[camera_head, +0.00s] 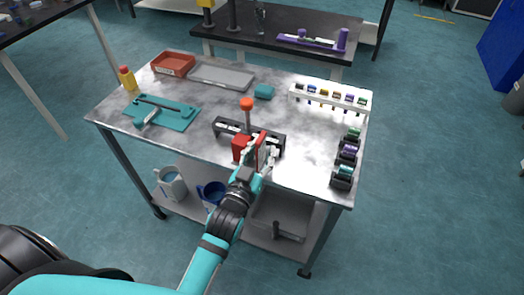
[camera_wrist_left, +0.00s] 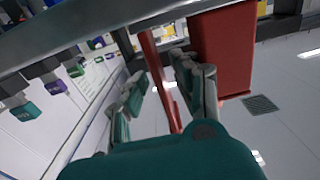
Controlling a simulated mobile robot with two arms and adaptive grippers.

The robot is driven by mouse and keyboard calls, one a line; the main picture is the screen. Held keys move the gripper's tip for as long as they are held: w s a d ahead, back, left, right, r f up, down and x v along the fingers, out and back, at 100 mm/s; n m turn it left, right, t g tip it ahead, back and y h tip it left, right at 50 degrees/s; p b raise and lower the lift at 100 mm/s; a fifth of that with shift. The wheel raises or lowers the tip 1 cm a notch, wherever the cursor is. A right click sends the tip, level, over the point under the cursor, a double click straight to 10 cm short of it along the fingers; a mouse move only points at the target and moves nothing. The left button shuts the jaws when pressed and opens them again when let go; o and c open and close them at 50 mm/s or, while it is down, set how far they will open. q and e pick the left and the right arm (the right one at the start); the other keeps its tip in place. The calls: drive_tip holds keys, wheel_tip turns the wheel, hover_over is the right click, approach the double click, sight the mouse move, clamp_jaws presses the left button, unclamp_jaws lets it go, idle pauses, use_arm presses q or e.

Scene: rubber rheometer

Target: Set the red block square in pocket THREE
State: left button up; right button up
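The red block (camera_head: 239,147) is at the front of a dark holder (camera_head: 221,126) on the metal table; it also shows right of my fingers in the wrist view (camera_wrist_left: 226,50). A thin upright red piece (camera_wrist_left: 158,80) runs between my left gripper's fingers (camera_wrist_left: 163,90); I cannot tell whether it joins the block. One finger is in the gap between block and thin piece. The other is on the far side, seemingly apart from it. My left gripper (camera_head: 262,148) looks open, at the holder's front. The pocket numbers are unreadable, and the arm hides part of the holder. My right gripper is not in view.
An orange-topped post (camera_head: 247,104) stands behind the holder. A teal fixture (camera_head: 165,111), red tray (camera_head: 173,64) and grey tray (camera_head: 222,76) are to the left and back. A white rack (camera_head: 330,96) and several dark holders (camera_head: 345,157) line the right side.

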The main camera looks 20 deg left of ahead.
use_arm(q)
drive_tip(key=shift+r, duration=0.1)
drive_tip(key=s, duration=1.2)
drive_tip(key=shift+a+b, duration=0.2)
drive_tip(key=shift+b, duration=0.2)
